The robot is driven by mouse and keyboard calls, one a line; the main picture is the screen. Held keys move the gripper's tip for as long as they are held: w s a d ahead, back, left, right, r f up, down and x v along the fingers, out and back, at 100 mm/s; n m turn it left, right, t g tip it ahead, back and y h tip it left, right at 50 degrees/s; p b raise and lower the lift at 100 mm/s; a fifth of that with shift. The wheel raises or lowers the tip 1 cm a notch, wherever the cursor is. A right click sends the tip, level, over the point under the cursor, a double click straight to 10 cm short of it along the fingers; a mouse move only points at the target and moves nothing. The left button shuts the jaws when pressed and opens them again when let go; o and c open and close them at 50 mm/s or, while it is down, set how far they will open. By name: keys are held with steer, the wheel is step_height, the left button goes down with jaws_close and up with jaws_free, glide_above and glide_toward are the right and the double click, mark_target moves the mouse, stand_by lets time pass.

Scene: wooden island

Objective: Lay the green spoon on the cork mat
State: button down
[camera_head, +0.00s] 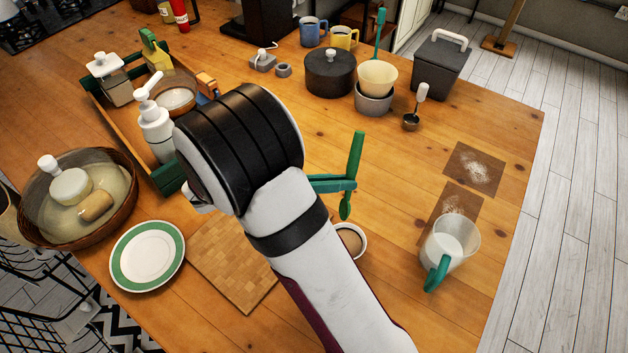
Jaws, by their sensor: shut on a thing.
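The green spoon (356,158) is held roughly upright, its handle end up and its bowl low. My gripper (347,184), with teal fingers, is shut on the spoon around its middle. The spoon is right of my arm's wrist, above the table. The cork mat (228,268) appears to be the tan, square-patterned mat lying flat at the lower middle, left of my forearm. My gripper and spoon are up and to the right of this mat. My forearm partly covers the mat's right side. No object is seen on its visible part.
A green-rimmed plate (148,256) lies left of the mat. A cup (351,240) stands beside my forearm, partly hidden. A clear mug (448,247) stands right, near two brown squares dusted white. A basket (72,195) and tray (103,105) hold objects. Pots (330,73) stand behind.

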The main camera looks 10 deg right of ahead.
steer(key=s+a+f+m+g+y, duration=0.2)
steer(key=a+f+y, duration=0.1)
steer(key=f+y, duration=0.25)
steer(key=w+a+f+m+y, duration=0.1)
steer(key=w+a+f+y, duration=0.1)
steer(key=a, duration=0.5)
steer(key=w+a+f+m+y, duration=0.2)
steer(key=w+a+y, duration=0.2)
steer(key=a+y, duration=0.3)
steer(key=shift+a+t, duration=0.3)
steer(key=shift+a, duration=0.25)
steer(key=shift+f, duration=2.45)
steer(key=shift+f, duration=0.1)
steer(key=shift+f, duration=0.9)
steer(key=shift+f, duration=0.1)
